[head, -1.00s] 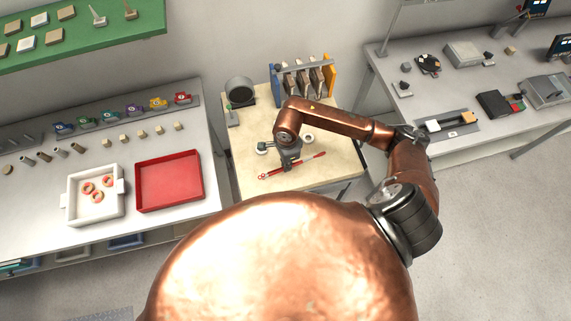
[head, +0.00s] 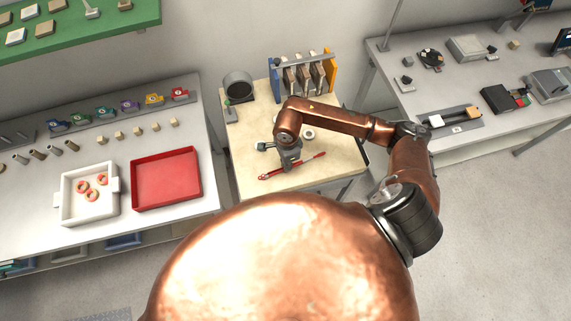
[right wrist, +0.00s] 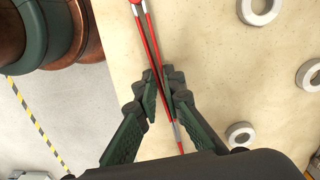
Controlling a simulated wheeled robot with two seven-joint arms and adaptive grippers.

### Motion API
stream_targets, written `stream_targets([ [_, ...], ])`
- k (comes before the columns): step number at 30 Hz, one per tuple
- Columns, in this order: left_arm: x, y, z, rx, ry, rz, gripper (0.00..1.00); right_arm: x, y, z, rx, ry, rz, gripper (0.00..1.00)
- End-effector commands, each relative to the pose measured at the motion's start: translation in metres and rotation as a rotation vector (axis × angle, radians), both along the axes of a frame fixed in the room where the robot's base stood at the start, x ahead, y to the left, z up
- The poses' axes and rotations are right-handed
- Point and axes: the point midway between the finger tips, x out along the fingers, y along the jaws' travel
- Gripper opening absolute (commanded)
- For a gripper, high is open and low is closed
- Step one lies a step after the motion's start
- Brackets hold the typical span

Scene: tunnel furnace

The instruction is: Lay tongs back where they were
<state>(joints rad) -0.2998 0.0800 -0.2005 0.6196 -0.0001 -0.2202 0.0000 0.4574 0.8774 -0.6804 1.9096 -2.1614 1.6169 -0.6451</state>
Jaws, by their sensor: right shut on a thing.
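The red tongs (head: 307,162) show in the head view over the beige table, in front of my right gripper (head: 289,163). In the right wrist view the tongs (right wrist: 151,40) run from the top edge down between my right fingers (right wrist: 164,78), which are shut on them. The lower ends pass between the fingers toward the palm. I cannot tell whether the tongs touch the table or hang just above it. My left gripper is out of view.
The beige table (head: 240,145) carries pale rings (right wrist: 308,72), a dark round device (head: 238,86) and a rack of upright plates (head: 303,75). A red tray (head: 165,180) and a white tray (head: 72,207) stand on the left bench. Another bench (head: 415,85) stands right.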

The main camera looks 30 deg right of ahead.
Motion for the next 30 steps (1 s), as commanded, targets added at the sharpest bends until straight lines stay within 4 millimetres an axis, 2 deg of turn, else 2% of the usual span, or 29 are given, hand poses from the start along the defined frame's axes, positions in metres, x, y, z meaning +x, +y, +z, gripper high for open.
stream_targets([
  [18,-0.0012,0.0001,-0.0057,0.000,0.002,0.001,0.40,0.0004,0.0002,-0.0051,0.001,-0.001,0.000,0.00],
  [19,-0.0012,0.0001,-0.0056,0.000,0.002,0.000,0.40,0.0004,0.0002,-0.0050,0.001,-0.001,0.000,0.09],
  [21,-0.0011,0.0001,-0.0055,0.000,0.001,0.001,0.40,0.0004,0.0002,-0.0050,0.001,-0.001,0.000,0.14],
  [27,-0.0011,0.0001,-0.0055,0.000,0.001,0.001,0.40,0.0004,0.0001,-0.0052,0.000,-0.001,0.000,0.28],
  [30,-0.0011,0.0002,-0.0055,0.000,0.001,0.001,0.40,0.0003,0.0001,-0.0053,0.000,-0.001,0.000,0.29],
])
